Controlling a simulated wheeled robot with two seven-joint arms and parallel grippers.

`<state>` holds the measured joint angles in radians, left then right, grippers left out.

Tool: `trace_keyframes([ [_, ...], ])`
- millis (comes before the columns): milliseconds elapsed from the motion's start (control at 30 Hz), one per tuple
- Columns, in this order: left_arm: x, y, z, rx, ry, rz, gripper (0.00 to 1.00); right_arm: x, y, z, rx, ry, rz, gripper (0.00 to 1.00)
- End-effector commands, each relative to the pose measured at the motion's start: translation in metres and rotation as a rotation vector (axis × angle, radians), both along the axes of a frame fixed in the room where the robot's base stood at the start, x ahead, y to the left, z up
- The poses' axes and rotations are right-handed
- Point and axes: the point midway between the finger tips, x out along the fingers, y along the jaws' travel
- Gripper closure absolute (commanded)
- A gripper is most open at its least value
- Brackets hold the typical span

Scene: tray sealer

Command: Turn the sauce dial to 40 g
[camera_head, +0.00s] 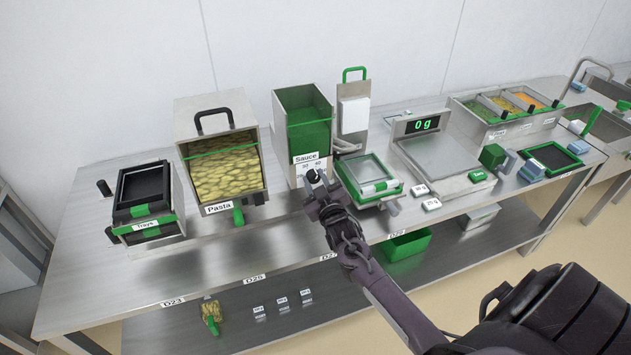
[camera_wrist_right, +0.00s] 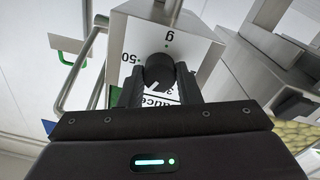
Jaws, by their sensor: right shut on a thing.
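The sauce dispenser (camera_head: 304,118) is a steel box with a green inside and a label "Sauce" on its front. Its black dial (camera_wrist_right: 159,70) shows in the right wrist view on the light front face, with the marks "50" and "g" near it and a white pointer mark at its lower edge. My right gripper (camera_head: 316,184) is at the dispenser's front in the head view. In the right wrist view its fingers (camera_wrist_right: 160,88) are shut on the dial, one at each side. Part of the scale is hidden behind the fingers. My left gripper is not in view.
The pasta bin (camera_head: 222,120) stands left of the dispenser. The sealer with a glass-topped tray frame (camera_head: 368,176) is close on the right, then the scale (camera_head: 440,155) reading 0 g. Black trays (camera_head: 146,195) are at the far left. The table front (camera_head: 270,240) below the pasta bin is clear.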

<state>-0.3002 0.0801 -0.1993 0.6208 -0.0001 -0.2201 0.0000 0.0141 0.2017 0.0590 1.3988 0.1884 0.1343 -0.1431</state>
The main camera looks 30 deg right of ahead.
Motion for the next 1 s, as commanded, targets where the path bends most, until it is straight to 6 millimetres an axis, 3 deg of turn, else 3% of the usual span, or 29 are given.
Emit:
trace_keyframes([
  [767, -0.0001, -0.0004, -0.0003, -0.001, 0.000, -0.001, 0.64, -0.0013, 0.0001, -0.0041, 0.105, -0.016, -0.001, 0.92],
  [800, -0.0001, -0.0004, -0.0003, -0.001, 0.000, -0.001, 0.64, -0.0013, 0.0002, -0.0043, 0.105, -0.016, -0.001, 0.67],
  [933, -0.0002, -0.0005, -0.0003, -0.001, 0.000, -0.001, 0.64, -0.0009, 0.0003, -0.0033, 0.105, -0.018, 0.000, 0.50],
  [1000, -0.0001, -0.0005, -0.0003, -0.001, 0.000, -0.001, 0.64, -0.0007, 0.0002, -0.0026, 0.104, -0.019, -0.001, 0.48],
])
